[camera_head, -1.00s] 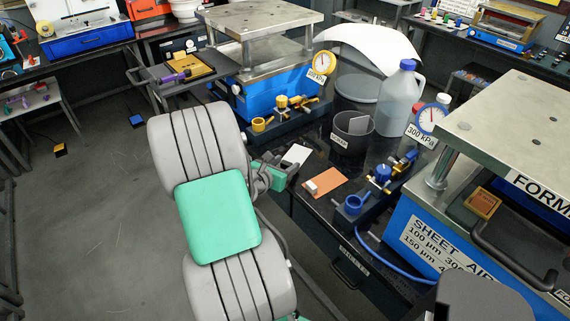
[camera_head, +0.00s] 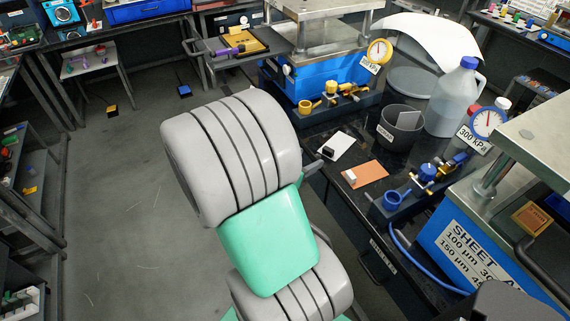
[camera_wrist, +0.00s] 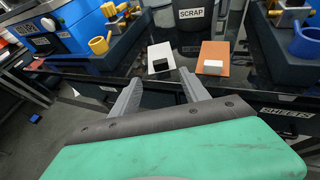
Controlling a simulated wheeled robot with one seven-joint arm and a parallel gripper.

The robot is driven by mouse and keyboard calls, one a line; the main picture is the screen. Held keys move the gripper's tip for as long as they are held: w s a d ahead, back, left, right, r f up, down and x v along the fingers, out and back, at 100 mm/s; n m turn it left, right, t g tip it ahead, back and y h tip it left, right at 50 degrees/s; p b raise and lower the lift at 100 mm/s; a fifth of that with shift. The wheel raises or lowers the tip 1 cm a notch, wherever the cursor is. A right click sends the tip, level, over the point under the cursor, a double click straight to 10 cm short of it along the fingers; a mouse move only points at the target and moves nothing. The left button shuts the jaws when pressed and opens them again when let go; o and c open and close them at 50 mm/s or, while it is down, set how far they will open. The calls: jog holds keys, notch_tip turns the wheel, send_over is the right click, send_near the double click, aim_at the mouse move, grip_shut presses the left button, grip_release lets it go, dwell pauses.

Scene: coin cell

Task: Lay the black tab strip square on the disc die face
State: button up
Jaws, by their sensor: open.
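A black block (camera_wrist: 161,67) sits on the front part of a white card (camera_wrist: 162,52) on the black bench in the wrist view. In the head view the card (camera_head: 341,143) and the block (camera_head: 327,152) are small. I cannot tell whether the block or anything near it is the black tab strip. My gripper (camera_wrist: 158,92) is open and empty, its fingers apart at the bench's front edge, short of the card. In the head view my arm hides most of it. A yellow plate (camera_head: 252,38) lies on the left press's tray; I cannot tell whether it is the disc die.
An orange card (camera_head: 370,172) with a white block (camera_head: 349,176) lies right of the white card. A scrap bin (camera_head: 400,128) and jug (camera_head: 456,95) stand behind. Blue presses flank the bench: left (camera_head: 320,85), right (camera_head: 450,240). Open floor lies left.

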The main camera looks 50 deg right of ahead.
jog(key=w+a+f+m+t+y, duration=0.1)
jog(key=w+a+m+t+y, duration=0.1)
jog(key=w+a+m+y, duration=0.5)
jog(key=w+a+f+m+t+y, duration=0.15)
jog(key=w+a+m, duration=0.25)
jog(key=a, duration=0.7)
jog(key=a+r+m+y, duration=0.2)
jog(key=a+r+m, duration=0.1)
jog(key=a, duration=0.6)
jog(key=s+a+r+m+t+y, duration=0.1)
jog(key=a+r+m+y, duration=0.2)
jog(key=a, duration=0.7)
jog(key=shift+r, duration=0.35)
